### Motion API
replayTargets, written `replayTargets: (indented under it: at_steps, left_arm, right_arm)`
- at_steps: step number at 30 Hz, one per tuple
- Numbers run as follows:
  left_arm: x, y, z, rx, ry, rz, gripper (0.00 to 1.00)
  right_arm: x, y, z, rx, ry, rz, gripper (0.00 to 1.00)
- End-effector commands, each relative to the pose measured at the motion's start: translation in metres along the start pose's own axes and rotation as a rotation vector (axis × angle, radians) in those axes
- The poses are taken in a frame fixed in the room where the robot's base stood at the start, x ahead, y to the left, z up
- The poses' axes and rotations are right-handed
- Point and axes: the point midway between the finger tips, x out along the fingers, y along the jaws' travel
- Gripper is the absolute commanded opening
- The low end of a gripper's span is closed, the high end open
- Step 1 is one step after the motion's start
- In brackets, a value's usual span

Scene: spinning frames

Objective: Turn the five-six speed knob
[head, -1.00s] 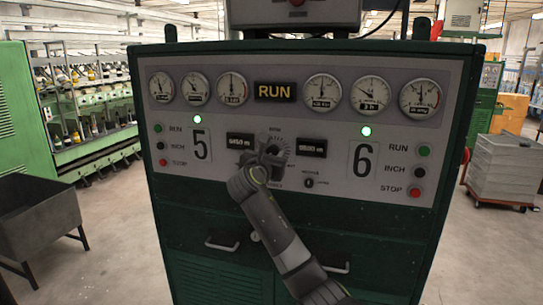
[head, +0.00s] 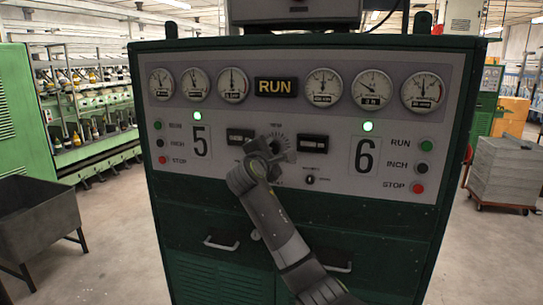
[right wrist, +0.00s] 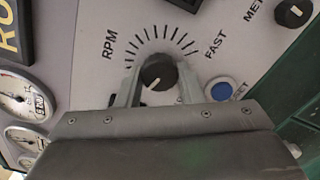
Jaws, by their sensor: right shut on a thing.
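The speed knob (right wrist: 158,72) is a round black knob with a pale pointer line, inside a fan of tick marks lettered RPM and FAST. It sits in the middle of the control panel (head: 232,175), between the large 5 and 6. My right gripper (head: 275,148) is at the knob and covers most of it in the head view. In the right wrist view its two fingers (right wrist: 158,83) stand on either side of the knob, shut on it. The knob's pointer slants to the lower left there. My left gripper is not in view.
A blue button (right wrist: 221,91) lies close to the right finger in the wrist view. A small black knob (head: 310,180) is right of the gripper. Gauges and the RUN sign (head: 276,87) are above, drawer handles (head: 221,244) below. A grey bin (head: 40,215) stands at left.

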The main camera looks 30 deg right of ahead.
Motion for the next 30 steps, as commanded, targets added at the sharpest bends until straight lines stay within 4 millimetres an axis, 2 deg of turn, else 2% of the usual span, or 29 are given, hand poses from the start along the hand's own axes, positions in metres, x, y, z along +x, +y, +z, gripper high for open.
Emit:
replayTargets:
  at_steps: [30]
  left_arm:
    - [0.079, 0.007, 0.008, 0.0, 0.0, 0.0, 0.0]
  right_arm:
    - [0.0, -0.003, -0.002, 0.964, -0.002, -0.002, 0.11]
